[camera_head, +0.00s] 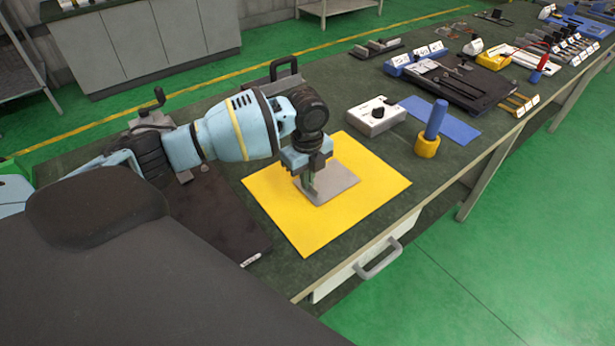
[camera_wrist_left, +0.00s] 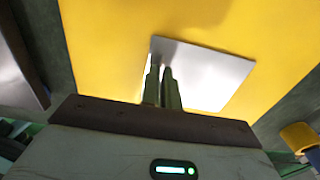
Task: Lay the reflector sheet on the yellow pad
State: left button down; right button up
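The reflector sheet (camera_head: 340,186) is a thin grey plate over the middle of the yellow pad (camera_head: 380,190). It appears flat on the pad or very close to it. My left gripper (camera_head: 308,184) points down at the sheet's left part. In the left wrist view its fingers (camera_wrist_left: 162,84) are close together with a narrow gap, near one edge of the sheet (camera_wrist_left: 212,75), with the yellow pad (camera_wrist_left: 100,45) around it. I cannot tell whether they pinch the sheet or only stand over it. My right gripper is not in view.
A grey box with a black knob (camera_head: 377,116) stands behind the pad. A blue cylinder in a yellow base (camera_head: 432,130) stands to the right, near a blue mat (camera_head: 462,126). A dark slab (camera_head: 225,222) lies left of the pad. A drawer handle (camera_head: 380,262) juts out from the bench front.

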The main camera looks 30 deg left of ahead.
pick_arm(q)
jog(key=shift+f, duration=0.15)
jog(key=c, duration=1.6)
grip_release()
jog(key=shift+c, duration=0.2)
notch_tip(320, 180, up, 12)
jog(key=shift+r+p, duration=0.2)
jog(key=shift+p, duration=0.2)
